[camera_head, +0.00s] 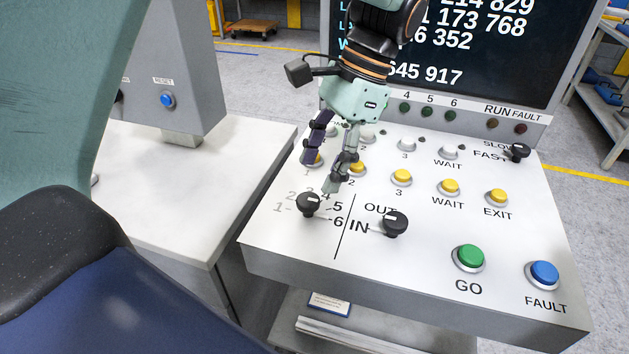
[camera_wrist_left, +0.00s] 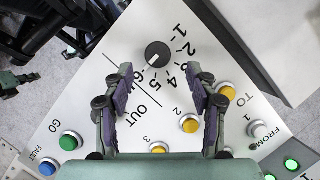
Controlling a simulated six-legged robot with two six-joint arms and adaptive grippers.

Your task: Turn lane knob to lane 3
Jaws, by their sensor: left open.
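The lane knob (camera_head: 308,204) is a round black knob with a white mark on top, at the left front of the white sloping panel. Numbers 1 to 6 are printed around it, some hidden behind the gripper in the head view. In the left wrist view the knob (camera_wrist_left: 158,55) shows whole, with a pale pointer line; I cannot tell surely which number it marks. My left gripper (camera_head: 320,174) is open and empty, its fingers pointing down just behind and above the knob, apart from it. In the wrist view the gripper (camera_wrist_left: 166,77) has the knob just beyond its fingertips.
A second black knob (camera_head: 395,223), marked IN and OUT, stands close to the right. Yellow buttons (camera_head: 401,177), a green GO button (camera_head: 468,257) and a blue FAULT button (camera_head: 543,273) stand up from the panel. A dark display (camera_head: 480,50) rises behind.

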